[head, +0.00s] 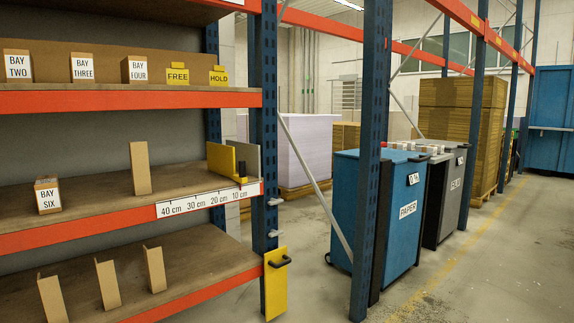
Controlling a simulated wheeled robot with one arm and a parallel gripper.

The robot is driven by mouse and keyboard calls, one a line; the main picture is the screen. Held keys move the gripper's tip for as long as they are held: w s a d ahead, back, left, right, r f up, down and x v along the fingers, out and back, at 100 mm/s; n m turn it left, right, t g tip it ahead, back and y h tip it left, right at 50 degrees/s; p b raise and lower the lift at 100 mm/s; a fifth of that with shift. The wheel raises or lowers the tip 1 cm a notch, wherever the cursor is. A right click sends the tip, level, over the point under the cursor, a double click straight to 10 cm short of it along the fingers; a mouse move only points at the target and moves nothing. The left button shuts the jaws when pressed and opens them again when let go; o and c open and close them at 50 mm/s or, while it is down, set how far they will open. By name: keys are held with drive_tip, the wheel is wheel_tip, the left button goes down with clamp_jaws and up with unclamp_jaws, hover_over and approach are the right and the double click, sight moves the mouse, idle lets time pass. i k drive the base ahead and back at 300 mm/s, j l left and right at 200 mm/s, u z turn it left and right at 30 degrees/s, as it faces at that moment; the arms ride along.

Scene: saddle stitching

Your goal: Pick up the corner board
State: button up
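Several tan cardboard corner boards stand upright on the rack at left. One corner board (140,168) stands alone on the middle shelf, behind the distance strip. Three more stand on the lower shelf: a left one (52,299), a middle one (107,285) and a right one (154,269). These lower ones lean slightly, and the left one is cut off by the bottom edge of the picture. My gripper is not in view.
The middle shelf (95,192) also holds a BAY SIX box (47,196) and a yellow-grey stop (221,159). A scale strip (203,202) runs along its edge. A yellow handled plate (275,286) hangs on the post.

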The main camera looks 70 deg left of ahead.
sight(138, 151)
drive_tip(key=u, duration=3.4)
